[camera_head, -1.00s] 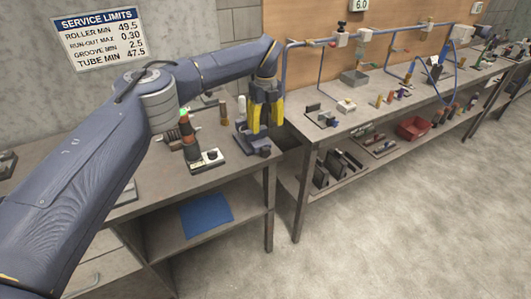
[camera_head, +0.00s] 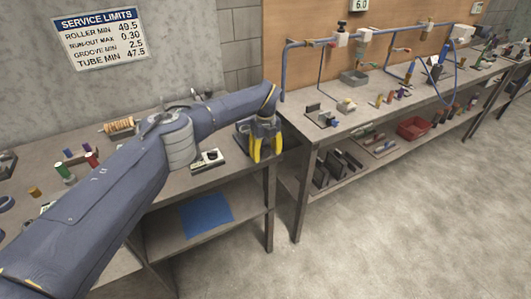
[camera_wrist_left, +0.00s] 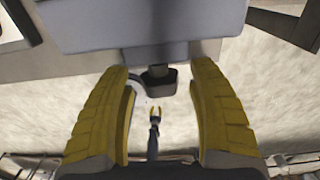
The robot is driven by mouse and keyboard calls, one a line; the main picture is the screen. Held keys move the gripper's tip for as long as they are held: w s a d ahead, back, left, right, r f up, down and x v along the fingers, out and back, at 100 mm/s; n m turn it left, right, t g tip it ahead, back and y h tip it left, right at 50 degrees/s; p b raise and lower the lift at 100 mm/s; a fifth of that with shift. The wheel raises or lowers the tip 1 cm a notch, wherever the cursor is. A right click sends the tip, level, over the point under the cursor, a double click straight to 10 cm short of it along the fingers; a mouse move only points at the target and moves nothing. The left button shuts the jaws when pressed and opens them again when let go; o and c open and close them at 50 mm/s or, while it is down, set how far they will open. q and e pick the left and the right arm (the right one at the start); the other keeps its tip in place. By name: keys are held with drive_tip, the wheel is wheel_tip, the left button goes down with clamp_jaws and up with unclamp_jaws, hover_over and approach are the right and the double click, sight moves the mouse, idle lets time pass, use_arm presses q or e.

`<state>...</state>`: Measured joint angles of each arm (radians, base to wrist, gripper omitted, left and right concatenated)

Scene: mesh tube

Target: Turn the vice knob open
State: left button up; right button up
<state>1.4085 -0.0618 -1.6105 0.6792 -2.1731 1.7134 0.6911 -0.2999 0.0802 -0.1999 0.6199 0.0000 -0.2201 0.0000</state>
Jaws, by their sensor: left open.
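The vice (camera_head: 243,141) stands near the right end of the left bench, partly hidden by my gripper. Its grey body (camera_wrist_left: 145,22) fills the top of the left wrist view. The dark vice knob (camera_wrist_left: 158,81) sticks out below the body. My left gripper (camera_head: 267,156) is open at the bench's right edge, its yellow fingers pointing down. In the left wrist view its fingers (camera_wrist_left: 159,68) stand on either side of the knob, with a gap on both sides. The knob is not clear in the head view. A small yellow-tipped shape, possibly my right gripper (camera_wrist_left: 154,117), shows far below.
A black-and-white device (camera_head: 208,160) lies on the bench left of the vice. A copper-coloured spool (camera_head: 119,127) and several small coloured cylinders stand farther left. A second bench (camera_head: 350,128) with blue piping is close on the right. The floor in front is clear.

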use_arm(q)
drive_tip(key=shift+c, duration=0.2)
drive_tip(key=c, duration=1.2)
clamp_jaws()
drive_tip(key=shift+f+h, duration=0.1)
drive_tip(key=shift+h, duration=0.2)
drive_tip(key=shift+s+a+t+h, duration=0.1)
drive_tip(key=shift+t+h, duration=0.7)
drive_tip(key=shift+h, duration=0.6)
drive_tip(key=shift+f+t+h, duration=0.1)
drive_tip(key=shift+t+h, duration=0.6)
drive_tip(key=shift+h, duration=0.7)
